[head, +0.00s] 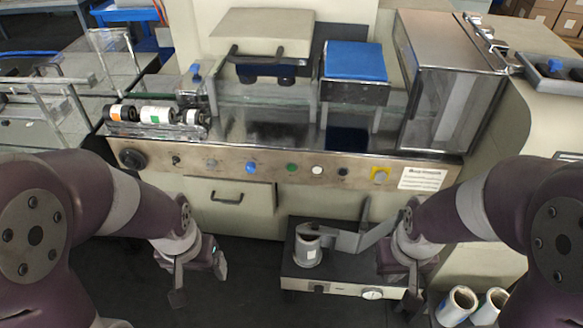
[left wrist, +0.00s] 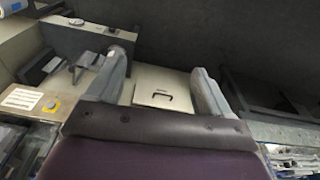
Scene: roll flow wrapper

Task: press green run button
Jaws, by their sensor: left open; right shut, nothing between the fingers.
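The green button (head: 291,167) sits on the metal control panel (head: 225,158) of the wrapper, between a blue button (head: 250,168) and a white button (head: 317,170). My left gripper (head: 199,281) is open and empty, below and left of the green button, apart from the panel. In the left wrist view its two fingers (left wrist: 160,75) stand wide apart, with a drawer front between them; I cannot make out the green button there. My right gripper (head: 411,284) is shut and empty, low on the right beside the floor unit, away from the panel.
A low unit (head: 335,281) with a roll and grey arm stands on the floor. White rolls (head: 458,305) stand at bottom right.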

